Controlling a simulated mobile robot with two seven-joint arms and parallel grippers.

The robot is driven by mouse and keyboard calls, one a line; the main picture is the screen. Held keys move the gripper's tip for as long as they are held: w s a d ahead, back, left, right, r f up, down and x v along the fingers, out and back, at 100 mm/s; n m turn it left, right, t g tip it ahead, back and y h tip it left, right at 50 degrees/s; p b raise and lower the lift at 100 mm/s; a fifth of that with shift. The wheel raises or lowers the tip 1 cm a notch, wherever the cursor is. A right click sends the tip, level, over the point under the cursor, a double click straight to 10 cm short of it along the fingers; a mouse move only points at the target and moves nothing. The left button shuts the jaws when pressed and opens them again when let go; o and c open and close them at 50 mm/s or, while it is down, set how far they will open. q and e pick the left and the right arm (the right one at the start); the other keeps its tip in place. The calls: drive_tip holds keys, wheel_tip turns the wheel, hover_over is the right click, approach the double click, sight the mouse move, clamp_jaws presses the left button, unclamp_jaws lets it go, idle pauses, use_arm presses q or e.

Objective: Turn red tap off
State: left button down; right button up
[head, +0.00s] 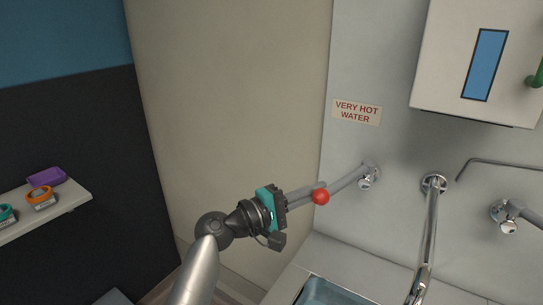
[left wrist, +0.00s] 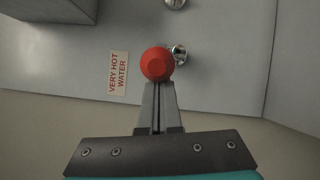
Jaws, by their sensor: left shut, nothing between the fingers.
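The red tap has a grey lever (head: 347,180) reaching out from a chrome body (head: 367,178) on the wall, with a red ball (head: 320,197) at its free end. My left gripper (head: 318,187) is shut and empty, with its fingertips right by the red ball. In the left wrist view the red ball (left wrist: 157,64) sits just beyond the shut fingertips (left wrist: 157,84) and hides most of the lever. The chrome body (left wrist: 179,54) shows behind it. I cannot tell whether the fingers touch the ball. My right gripper is not in view.
A chrome spout (head: 431,230) hangs over a metal sink (head: 312,287). A second tap (head: 508,224) is at the right edge. A wall box (head: 450,60) hangs above, and a "VERY HOT WATER" sign (head: 357,112) is on the wall. A shelf (head: 72,197) holds small items at left.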

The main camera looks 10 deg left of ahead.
sight(318, 203)
use_arm(q)
drive_tip(key=shift+s+d+r+n+t+y+p, duration=0.2)
drive_tip(key=shift+s+d+n+t+y+p, duration=0.85)
drive_tip(key=shift+d+p, duration=0.2)
drive_tip(key=shift+s+d+f+p, duration=0.2)
drive_tip(key=shift+s+d+p, duration=0.25)
drive_tip(key=shift+d, duration=0.25)
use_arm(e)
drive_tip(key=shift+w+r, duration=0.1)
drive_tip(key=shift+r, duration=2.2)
use_arm(q)
drive_tip(key=shift+d+f, duration=0.1)
